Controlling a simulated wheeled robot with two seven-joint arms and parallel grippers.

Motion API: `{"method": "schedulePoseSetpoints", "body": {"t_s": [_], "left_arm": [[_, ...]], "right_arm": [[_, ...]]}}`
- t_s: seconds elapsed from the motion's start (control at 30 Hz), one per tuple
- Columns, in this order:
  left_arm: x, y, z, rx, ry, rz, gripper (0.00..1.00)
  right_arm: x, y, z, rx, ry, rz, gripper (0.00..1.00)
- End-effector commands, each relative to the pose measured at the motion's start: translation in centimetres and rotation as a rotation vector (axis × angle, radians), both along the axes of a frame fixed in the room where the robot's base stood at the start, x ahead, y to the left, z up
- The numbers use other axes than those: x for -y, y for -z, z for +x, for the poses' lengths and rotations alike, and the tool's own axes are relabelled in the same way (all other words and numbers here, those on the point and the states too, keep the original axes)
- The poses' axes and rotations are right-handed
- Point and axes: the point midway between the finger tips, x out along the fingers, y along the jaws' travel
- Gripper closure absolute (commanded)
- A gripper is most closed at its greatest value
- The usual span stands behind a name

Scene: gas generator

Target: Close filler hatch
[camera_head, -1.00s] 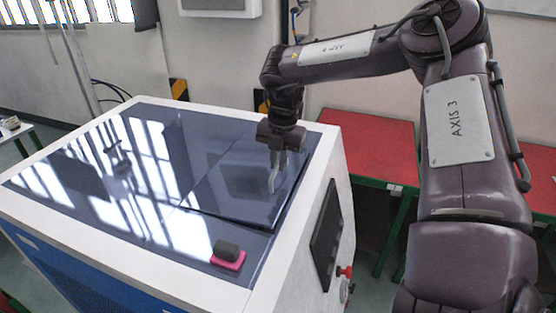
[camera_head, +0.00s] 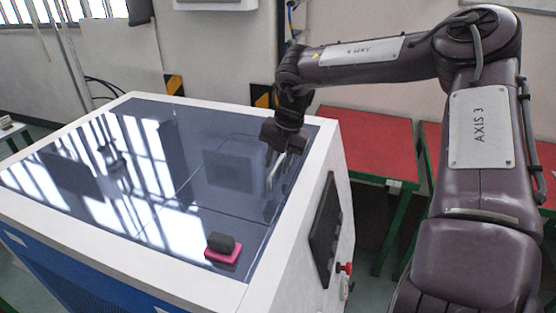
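The filler hatch (camera_head: 222,190) is a dark glossy panel in the right part of the generator's top (camera_head: 135,218). It lies level with the surface around it, and only thin seam lines show along its left and front edges. My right gripper (camera_head: 271,180) points down over the hatch's right side. Its fingers are at or just above the panel; I cannot tell if they touch it. The fingers are small and blend with reflections, so their opening is unclear. My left gripper is out of view.
A black block on a pink base (camera_head: 223,248) stands at the top's front right corner. A dark screen (camera_head: 325,230) and a red knob (camera_head: 345,267) are on the generator's right side. Red-topped tables (camera_head: 365,145) stand behind on the right.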

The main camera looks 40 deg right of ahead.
Motion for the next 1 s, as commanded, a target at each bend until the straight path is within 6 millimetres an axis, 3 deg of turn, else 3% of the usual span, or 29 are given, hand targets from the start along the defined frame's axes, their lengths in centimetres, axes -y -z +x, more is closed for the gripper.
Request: {"method": "schedulePoseSetpoints", "body": {"t_s": [0.27, 0.7, 1.0], "left_arm": [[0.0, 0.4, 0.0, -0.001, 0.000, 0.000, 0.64], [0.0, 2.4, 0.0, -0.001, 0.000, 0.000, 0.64], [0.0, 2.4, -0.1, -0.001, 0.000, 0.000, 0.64]], "right_arm": [[0.1, -0.9, 0.1, 0.006, -0.001, -0.002, 0.68], [0.8, -7.1, -1.1, 0.002, 0.000, -0.001, 0.68], [0.8, -7.6, -1.2, 0.000, 0.000, 0.001, 0.68]]}}
